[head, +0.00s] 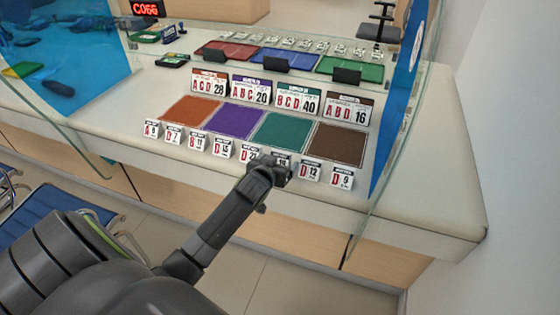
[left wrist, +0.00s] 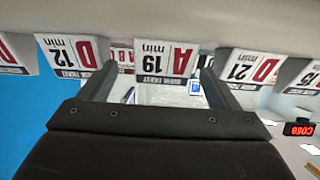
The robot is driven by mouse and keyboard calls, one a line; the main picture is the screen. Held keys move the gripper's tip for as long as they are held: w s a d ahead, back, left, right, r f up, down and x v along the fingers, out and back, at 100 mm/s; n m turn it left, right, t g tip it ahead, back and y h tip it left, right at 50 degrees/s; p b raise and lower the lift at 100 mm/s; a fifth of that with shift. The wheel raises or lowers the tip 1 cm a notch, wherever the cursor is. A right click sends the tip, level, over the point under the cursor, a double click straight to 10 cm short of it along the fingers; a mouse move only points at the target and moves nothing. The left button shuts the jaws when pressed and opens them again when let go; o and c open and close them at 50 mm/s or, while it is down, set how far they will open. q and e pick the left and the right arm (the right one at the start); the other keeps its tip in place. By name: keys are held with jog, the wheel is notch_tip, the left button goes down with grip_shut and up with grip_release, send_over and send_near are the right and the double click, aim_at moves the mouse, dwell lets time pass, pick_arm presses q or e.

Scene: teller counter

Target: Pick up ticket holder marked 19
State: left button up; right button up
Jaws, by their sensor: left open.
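The ticket holder marked 19 (head: 283,158) stands in the front row on the counter, mostly hidden by my left gripper in the head view. In the left wrist view, which is upside down, the holder (left wrist: 165,70) shows a red A and a black 19. My left gripper (head: 273,167) is open, and its two fingers (left wrist: 158,85) appear on either side of this holder with gaps to both. I cannot tell whether the fingers reach its depth. My right gripper is not in view.
The holders marked 21 (left wrist: 250,68) and 12 (left wrist: 72,55) stand close on either side. More small holders line the counter's front edge. Behind are orange, purple, teal and brown mats (head: 338,144), then larger holders (head: 348,109). A glass panel (head: 402,130) stands at the right.

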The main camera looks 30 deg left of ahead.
aim_at(279, 159)
pick_arm(q)
jog(key=shift+x, duration=2.55)
jog(key=shift+a+r, duration=0.1)
jog(key=shift+a, duration=0.05)
jog(key=shift+c, duration=0.2)
jog(key=c, duration=1)
jog(key=shift+c, duration=0.2)
